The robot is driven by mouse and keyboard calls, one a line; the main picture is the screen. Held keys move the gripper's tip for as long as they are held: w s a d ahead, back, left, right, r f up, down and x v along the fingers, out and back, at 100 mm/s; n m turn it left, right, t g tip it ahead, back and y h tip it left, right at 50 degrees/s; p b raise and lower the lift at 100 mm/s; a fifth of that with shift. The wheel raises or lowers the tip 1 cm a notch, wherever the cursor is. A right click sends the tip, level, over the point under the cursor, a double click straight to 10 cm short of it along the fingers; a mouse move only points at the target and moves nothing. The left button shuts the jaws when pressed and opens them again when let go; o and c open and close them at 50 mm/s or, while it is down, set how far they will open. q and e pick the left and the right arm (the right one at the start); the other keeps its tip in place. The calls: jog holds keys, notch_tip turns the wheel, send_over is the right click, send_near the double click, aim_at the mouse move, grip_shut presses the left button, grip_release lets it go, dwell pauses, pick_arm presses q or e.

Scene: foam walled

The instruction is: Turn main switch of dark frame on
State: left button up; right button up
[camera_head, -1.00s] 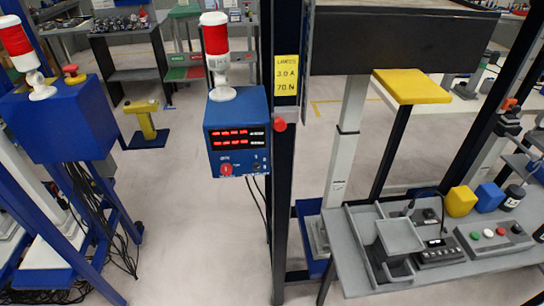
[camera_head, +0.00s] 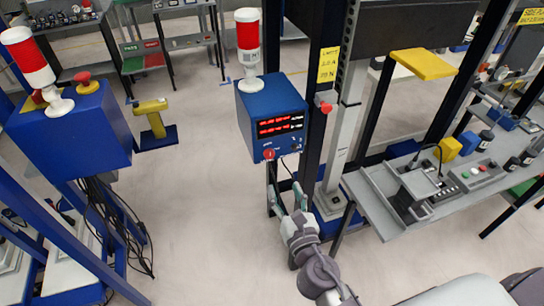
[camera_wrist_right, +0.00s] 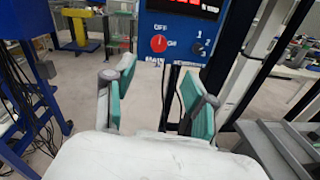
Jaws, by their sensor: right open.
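The blue control box (camera_head: 272,112) with red displays is mounted on the dark frame (camera_head: 322,60). Its red round main switch (camera_head: 269,154) sits low on the front; in the right wrist view the switch (camera_wrist_right: 158,43) shows between the labels "OFF" and "On", with a pale upright mark on it. My right gripper (camera_head: 287,203) is below the box, apart from the switch. In the wrist view its teal-padded fingers (camera_wrist_right: 157,88) are spread with nothing between them. My left gripper is not in view.
A red button (camera_head: 325,102) sticks out on the frame beside the box. A red and white lamp (camera_head: 247,42) stands on the box. A grey bench (camera_head: 395,225) with control panels is at right. Another blue box (camera_head: 70,130) with cables is at left. Open floor lies between.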

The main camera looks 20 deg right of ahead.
aim_at(270, 156)
jog(key=w+p, duration=0.1)
jog(key=w, duration=0.9)
jog(key=shift+w, duration=0.1)
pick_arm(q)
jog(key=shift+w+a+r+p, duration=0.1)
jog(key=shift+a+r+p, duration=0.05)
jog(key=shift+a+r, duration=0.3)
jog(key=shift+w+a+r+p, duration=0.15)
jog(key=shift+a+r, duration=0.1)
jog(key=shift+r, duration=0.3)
pick_arm(e)
jog(key=shift+w, duration=0.7)
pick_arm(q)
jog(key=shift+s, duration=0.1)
pick_arm(e)
jog(key=shift+c, duration=0.4)
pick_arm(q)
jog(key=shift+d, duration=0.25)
pick_arm(e)
grip_shut()
